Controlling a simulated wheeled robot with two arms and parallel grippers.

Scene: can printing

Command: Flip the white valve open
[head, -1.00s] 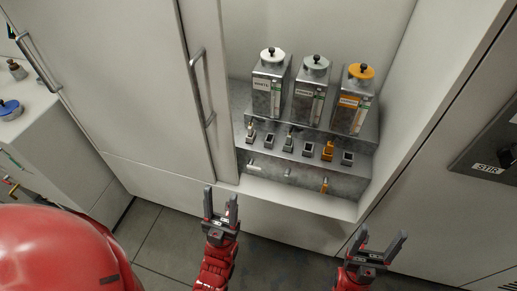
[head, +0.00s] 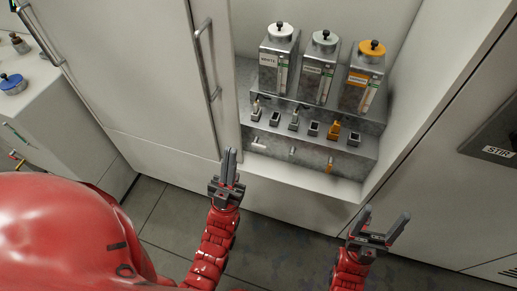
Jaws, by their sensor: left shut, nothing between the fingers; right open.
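The white valve (head: 258,143) is a small pale handle at the left of the front face of the metal dispenser (head: 372,172), below the white-labelled canister (head: 276,58). A grey valve (head: 292,152) and an orange valve (head: 329,167) sit to its right. The white valve's exact angle is too small to tell. My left gripper (head: 229,153) is shut and empty, its fingers pointing up, just left of and apart from the white valve. My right gripper (head: 388,216) is open and empty, low in front of the cabinet at the right.
Grey (head: 320,70) and orange (head: 363,80) canisters stand on the dispenser beside the white one. A cabinet door with a long metal handle (head: 208,65) stands left of the recess. A STIR panel (head: 495,151) is at the right. Floor is clear between my arms.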

